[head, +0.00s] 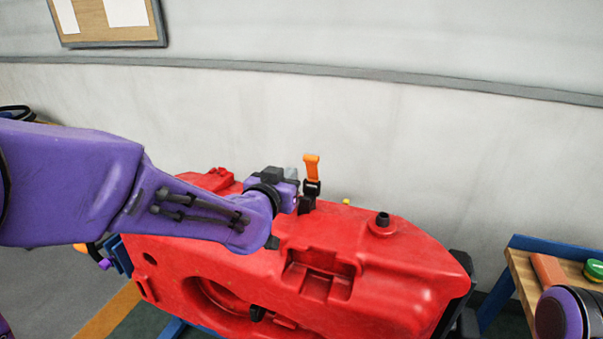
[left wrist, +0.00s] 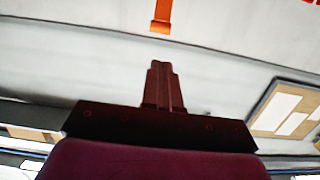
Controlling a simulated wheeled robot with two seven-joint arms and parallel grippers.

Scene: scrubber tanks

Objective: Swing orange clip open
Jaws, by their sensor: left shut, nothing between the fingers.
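The orange clip (head: 311,167) stands upright on a black mount at the back top edge of the red tank (head: 395,262). In the left wrist view the orange clip (left wrist: 161,17) hangs in from the top edge, ahead of the fingertips, with a gap between. My left gripper (head: 304,203) is beside the clip's mount, partly hidden by my own wrist; I cannot tell from the head view whether it touches the mount. The left wrist view shows the fingers of my left gripper (left wrist: 161,66) together and empty. My right gripper is not in view.
A black cap (head: 382,219) and a small yellow knob (head: 346,202) rise from the tank top. A wooden table (head: 525,280) at the right holds an orange block (head: 548,270) and a green round item (head: 594,269).

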